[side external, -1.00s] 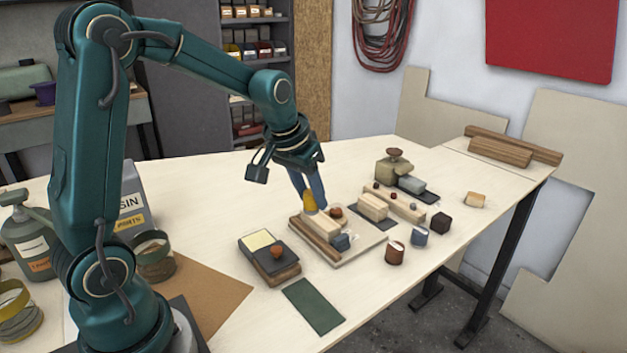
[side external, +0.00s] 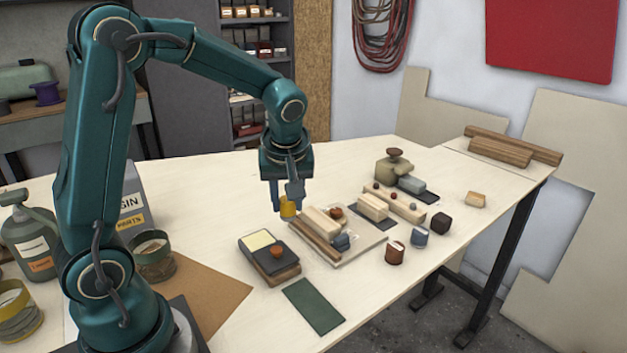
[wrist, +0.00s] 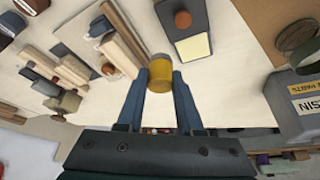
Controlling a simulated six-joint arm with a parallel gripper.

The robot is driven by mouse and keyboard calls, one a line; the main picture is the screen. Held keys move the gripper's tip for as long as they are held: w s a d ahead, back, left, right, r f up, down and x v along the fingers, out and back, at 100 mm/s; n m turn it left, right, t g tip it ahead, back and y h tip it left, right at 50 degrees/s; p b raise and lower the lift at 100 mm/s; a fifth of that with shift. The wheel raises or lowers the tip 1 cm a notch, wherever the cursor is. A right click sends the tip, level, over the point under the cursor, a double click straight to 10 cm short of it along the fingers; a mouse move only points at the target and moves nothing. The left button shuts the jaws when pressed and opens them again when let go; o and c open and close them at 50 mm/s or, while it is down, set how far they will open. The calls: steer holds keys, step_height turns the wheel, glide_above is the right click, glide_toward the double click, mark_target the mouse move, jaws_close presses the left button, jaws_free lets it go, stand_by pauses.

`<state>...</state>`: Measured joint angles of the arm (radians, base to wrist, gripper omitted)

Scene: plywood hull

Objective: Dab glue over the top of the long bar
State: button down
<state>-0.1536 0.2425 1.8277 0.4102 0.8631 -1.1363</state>
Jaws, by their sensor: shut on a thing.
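My gripper (side external: 287,197) points down and is shut on a yellow cylindrical piece (side external: 288,208), which also shows between the fingers in the wrist view (wrist: 158,80). I cannot tell whether the yellow piece touches anything, or whether any glue is on the bars.
A dark pad with a yellow panel (side external: 262,242) and a red-brown knob sits left of the board. A green mat (side external: 314,306) lies in front. Several small blocks and a peg rail (side external: 408,210) stand to the right. The table behind the gripper is clear.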

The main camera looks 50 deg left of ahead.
steer(key=s+a+n+g, duration=0.35)
steer(key=a+n, duration=0.25)
steer(key=n, duration=0.3)
steer(key=shift+s+d+f, duration=0.1)
steer(key=shift+d+f, duration=0.05)
steer(key=shift+f, duration=1.5)
steer(key=shift+s+d+f, duration=0.1)
steer(key=shift+f, duration=1.5)
steer(key=shift+f, duration=0.55)
steer(key=shift+r, duration=0.1)
step_height(320, 180, up, 7)
steer(key=shift+w, duration=0.1)
